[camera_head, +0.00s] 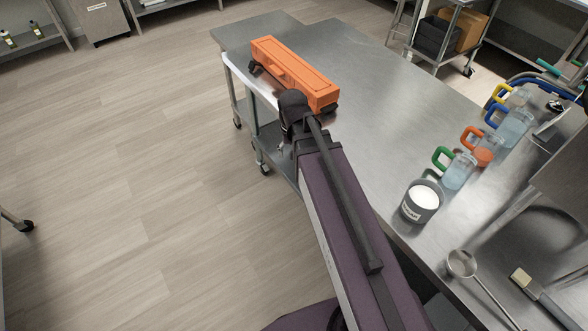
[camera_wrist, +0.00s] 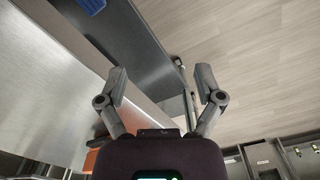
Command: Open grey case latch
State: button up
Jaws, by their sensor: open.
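A long orange case (camera_head: 290,70) lies on the steel table near its far left edge, and dark parts show at its lower corners. A grey latch cannot be made out on it. My arm reaches to the case's near side, and its dark wrist end (camera_head: 293,108) covers part of the case's near end. In the wrist view my gripper (camera_wrist: 163,80) is open and empty, its two fingers spread wide. A small orange patch (camera_wrist: 92,157), likely the case, shows behind the left finger's base.
The steel table (camera_head: 370,85) runs along the right. Jugs with coloured handles (camera_head: 460,168), a white-filled container (camera_head: 421,200) and a metal ladle (camera_head: 462,263) stand or lie on its right part. The wooden floor (camera_head: 130,150) at left is open.

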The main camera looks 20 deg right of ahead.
jog(key=shift+n, duration=0.8)
jog(key=s, duration=0.1)
jog(key=s+f+b, duration=0.1)
jog(key=s+f, duration=0.1)
jog(key=shift+s+a+b, duration=0.3)
jog(key=shift+s+a, duration=0.05)
jog(key=shift+s+a, duration=0.1)
jog(key=shift+s, duration=0.3)
jog(key=shift+c, duration=0.2)
